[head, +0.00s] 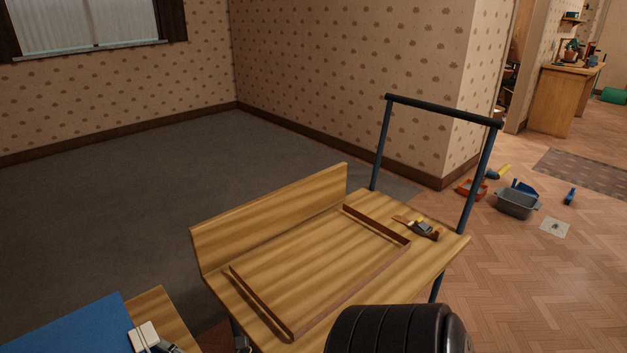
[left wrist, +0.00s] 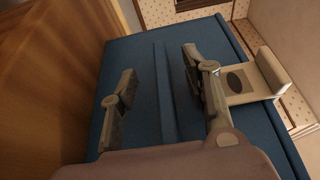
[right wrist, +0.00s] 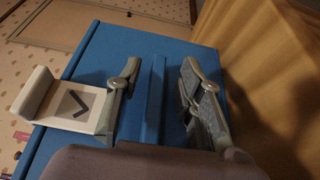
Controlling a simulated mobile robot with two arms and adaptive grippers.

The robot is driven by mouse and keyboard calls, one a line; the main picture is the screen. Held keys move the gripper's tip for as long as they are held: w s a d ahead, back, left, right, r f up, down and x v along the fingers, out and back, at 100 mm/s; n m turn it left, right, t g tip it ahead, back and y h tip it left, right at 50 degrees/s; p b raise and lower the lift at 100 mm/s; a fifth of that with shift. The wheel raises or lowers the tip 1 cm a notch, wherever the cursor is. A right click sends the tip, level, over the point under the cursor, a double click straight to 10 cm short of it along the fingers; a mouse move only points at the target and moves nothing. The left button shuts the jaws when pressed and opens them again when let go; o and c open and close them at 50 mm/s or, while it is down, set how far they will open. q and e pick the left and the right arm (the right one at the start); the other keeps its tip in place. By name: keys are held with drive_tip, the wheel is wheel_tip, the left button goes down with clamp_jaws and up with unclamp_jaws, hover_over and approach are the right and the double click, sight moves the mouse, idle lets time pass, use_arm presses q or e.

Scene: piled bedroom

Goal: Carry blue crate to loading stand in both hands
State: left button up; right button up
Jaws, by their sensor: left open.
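The blue crate (head: 75,328) is partly in view at the lower left of the head view. In the left wrist view, my left gripper (left wrist: 157,64) is open, with a raised blue ridge of the crate (left wrist: 165,100) between its fingers and gaps on both sides. In the right wrist view, my right gripper (right wrist: 161,63) is also open around a similar ridge of the crate (right wrist: 153,105), not clamped on it. The loading stand (head: 320,260) is a wooden trolley top with a low brown rail outline, bare inside. In the head view the grippers are mostly out of frame.
A wooden surface (head: 160,305) shows beside the crate. A grey basin (head: 517,205) and toys lie on the floor at right.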

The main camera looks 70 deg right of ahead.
use_arm(q)
drive_tip(key=shift+o, duration=1.4)
drive_tip(key=shift+f, duration=0.1)
use_arm(e)
drive_tip(key=shift+o, duration=0.7)
drive_tip(key=shift+f, duration=0.1)
drive_tip(key=o, duration=0.4)
use_arm(q)
drive_tip(key=o, duration=0.4)
drive_tip(key=shift+r, duration=0.2)
drive_tip(key=c, duration=0.4)
